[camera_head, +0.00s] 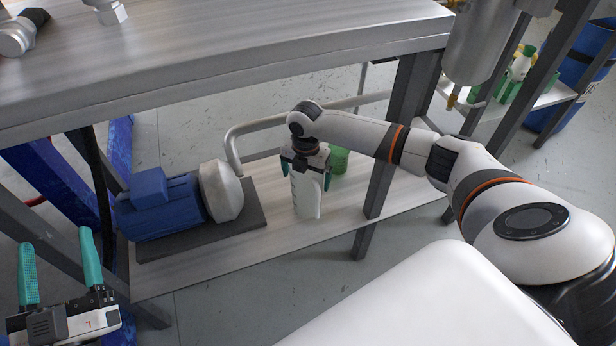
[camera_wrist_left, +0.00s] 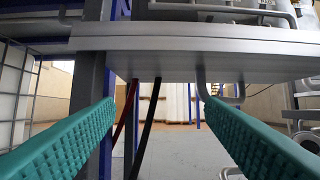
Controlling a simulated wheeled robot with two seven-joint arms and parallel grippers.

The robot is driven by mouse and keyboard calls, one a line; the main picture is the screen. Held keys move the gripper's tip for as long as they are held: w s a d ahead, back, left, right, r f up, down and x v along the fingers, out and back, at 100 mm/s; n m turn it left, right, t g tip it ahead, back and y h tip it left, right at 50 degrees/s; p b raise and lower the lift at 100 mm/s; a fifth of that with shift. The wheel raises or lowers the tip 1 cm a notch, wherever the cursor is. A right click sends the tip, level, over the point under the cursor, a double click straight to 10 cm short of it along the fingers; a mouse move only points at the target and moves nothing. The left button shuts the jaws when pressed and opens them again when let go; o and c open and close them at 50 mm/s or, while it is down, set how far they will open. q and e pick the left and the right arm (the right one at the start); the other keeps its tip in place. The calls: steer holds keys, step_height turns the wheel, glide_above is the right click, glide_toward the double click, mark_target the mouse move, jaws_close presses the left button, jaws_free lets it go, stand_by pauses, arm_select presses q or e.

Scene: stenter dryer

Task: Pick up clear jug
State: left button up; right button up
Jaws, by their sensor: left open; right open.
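The clear jug (camera_head: 306,200) looks pale and whitish and stands upright on the lower shelf, right of a blue motor unit. My right gripper (camera_head: 306,172) points down over it, open, with its teal fingers on either side of the jug's upper part. Its top is hidden by the gripper; I cannot tell whether the fingers touch it. My left gripper (camera_head: 60,265) is open and empty at the lower left, away from the jug. Its teal fingers also frame the left wrist view (camera_wrist_left: 155,125), with nothing between them.
A green container (camera_head: 339,160) stands just behind the jug. The blue motor unit (camera_head: 160,206) with its pale round housing is on a dark plate to the left. The tabletop (camera_head: 230,50) overhangs the lower shelf (camera_head: 215,265). A dark table leg (camera_head: 380,175) stands right of the jug.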

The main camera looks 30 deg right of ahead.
steer(key=shift+f, duration=0.1)
steer(key=c, duration=1.2)
arm_select(q)
steer(key=shift+s+r+t, duration=0.2)
steer(key=shift+r+t, duration=0.1)
steer(key=shift+r, duration=0.15)
